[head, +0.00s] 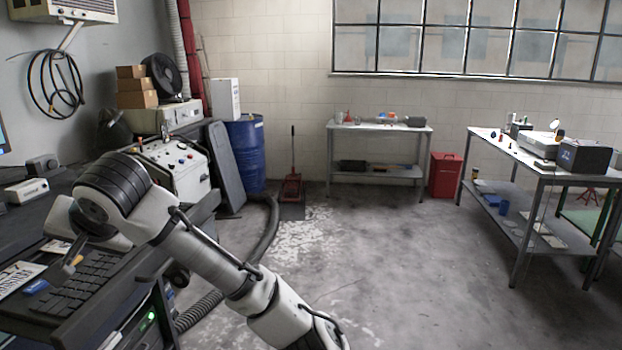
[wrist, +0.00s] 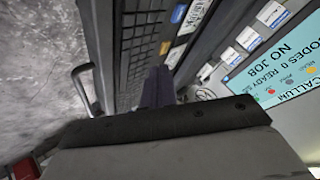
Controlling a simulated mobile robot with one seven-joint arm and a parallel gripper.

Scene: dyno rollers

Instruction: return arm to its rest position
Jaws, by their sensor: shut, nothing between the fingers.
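My arm (head: 215,263) reaches from the bottom middle of the head view up and left, and bends down over the desk on the left. My gripper (head: 72,264) points down near the keyboard (head: 85,290); its fingertips are small and hard to make out in the head view. In the wrist view the fingers of my gripper (wrist: 158,82) are together, with nothing between them, seen against the dark desk. I cannot tell how far they are above the desk surface.
The dark desk (head: 135,280) has a printed card (head: 18,277) and a white box (head: 25,190) on it. A screen (wrist: 285,60) shows in the wrist view. A control cabinet (head: 175,165) and blue barrel (head: 246,150) stand behind. The middle floor (head: 400,260) is clear.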

